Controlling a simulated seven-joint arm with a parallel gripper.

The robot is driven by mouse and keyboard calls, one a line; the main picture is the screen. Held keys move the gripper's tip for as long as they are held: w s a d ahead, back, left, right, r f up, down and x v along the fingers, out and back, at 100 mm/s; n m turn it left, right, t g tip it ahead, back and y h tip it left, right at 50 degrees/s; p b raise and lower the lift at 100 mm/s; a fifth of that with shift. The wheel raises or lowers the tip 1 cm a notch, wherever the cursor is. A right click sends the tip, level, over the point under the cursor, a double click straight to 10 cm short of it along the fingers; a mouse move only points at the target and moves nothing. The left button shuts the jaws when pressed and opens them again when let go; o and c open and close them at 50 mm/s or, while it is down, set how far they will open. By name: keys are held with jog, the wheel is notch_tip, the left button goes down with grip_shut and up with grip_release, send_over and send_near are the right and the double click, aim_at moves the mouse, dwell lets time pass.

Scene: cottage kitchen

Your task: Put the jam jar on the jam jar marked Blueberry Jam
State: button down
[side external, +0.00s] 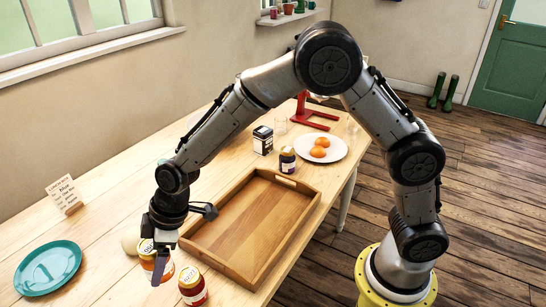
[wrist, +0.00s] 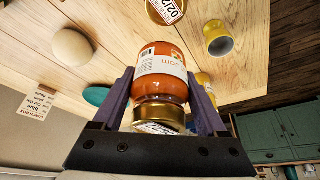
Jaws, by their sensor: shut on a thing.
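My gripper (side external: 156,268) is shut on a jam jar with orange contents (side external: 146,262) and a gold lid, at the near left of the table. The held jar (wrist: 162,75) also shows between the fingers (wrist: 163,110) in the wrist view, its label reading "Jam". I cannot tell whether it touches the table. A dark jam jar (side external: 287,161) with a pale label stands beyond the tray, beside the white plate; its print is too small to read. A red jam jar (side external: 192,289) stands just right of my gripper.
A wooden tray (side external: 207,257), empty, lies between my gripper and the dark jar. A white plate (side external: 337,150) holds orange fruit.

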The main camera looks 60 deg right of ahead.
jog(key=s+d+r+m+t+h, duration=0.15)
jog(key=d+r+m, duration=0.3)
jog(key=d, duration=1.45)
jog(key=d+r+m+h, duration=0.25)
jog(key=d+m, duration=0.35)
jog(key=d, duration=1.2)
jog(key=s+d+r+m+h, duration=0.1)
jog(key=s+d+r+m, duration=0.15)
jog(key=d, duration=0.45)
jog(key=s+d+r+m, duration=0.1)
jog(key=s+d+m, duration=0.1)
jog(key=s+d, duration=0.3)
send_near(284, 147)
jog(key=shift+w+d+f, duration=0.25)
jog(key=shift+w+f, duration=0.15)
jog(key=shift+w, duration=0.35)
jog(key=shift+w+d+f, duration=0.15)
jog(key=shift+w+f, duration=0.05)
jog(key=shift+f, duration=1.7)
jog(key=shift+f, duration=0.1)
